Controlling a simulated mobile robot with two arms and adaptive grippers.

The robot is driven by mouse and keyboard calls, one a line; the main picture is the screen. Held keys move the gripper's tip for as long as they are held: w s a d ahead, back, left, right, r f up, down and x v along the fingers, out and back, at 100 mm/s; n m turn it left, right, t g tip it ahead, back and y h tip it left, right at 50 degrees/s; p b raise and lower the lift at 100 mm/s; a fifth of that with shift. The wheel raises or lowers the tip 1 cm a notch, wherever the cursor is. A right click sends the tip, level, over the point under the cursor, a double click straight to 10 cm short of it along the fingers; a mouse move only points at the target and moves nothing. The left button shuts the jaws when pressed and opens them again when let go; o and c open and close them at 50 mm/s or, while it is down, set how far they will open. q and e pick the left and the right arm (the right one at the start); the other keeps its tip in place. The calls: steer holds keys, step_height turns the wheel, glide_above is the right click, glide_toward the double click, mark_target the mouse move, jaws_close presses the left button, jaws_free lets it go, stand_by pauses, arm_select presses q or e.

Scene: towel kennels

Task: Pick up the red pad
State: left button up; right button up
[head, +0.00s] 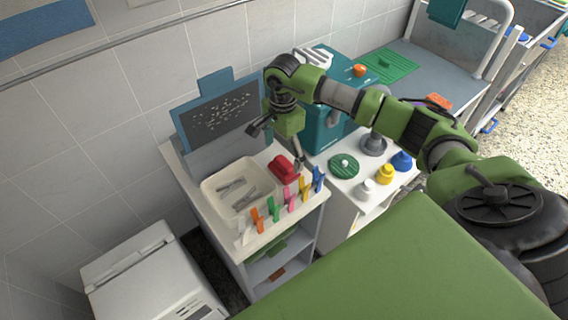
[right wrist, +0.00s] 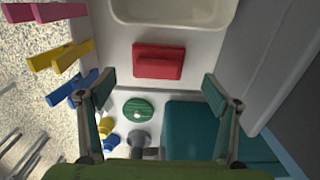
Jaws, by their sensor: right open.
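The red pad (head: 284,169) is a small red block with a raised ridge on top. It lies on the white top of the stand, to the right of the cream tray. My right gripper (head: 277,149) is above it, fingers apart and nothing between them. In the right wrist view the red pad (right wrist: 158,58) lies beyond the open fingertips (right wrist: 157,88), roughly centred between them sideways. I see no contact with it. My left gripper is in neither view.
The cream tray (head: 211,190) holds grey pegs. Several coloured clothespins, one of them blue (head: 318,178), stand along the stand's front edge. A teal box (head: 323,128) stands behind the pad. A green disc (head: 344,167) and coloured knobs sit on the right-hand unit.

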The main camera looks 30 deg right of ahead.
mark_target(284, 162)
step_height(284, 162, down, 4)
steer(key=shift+s+f+b, duration=0.15)
steer(key=shift+b, duration=0.9)
steer(key=shift+f, duration=0.25)
steer(key=shift+r, duration=0.1)
steer(key=c, duration=1.3)
step_height(284, 162, up, 10)
steer(key=shift+b, duration=0.55)
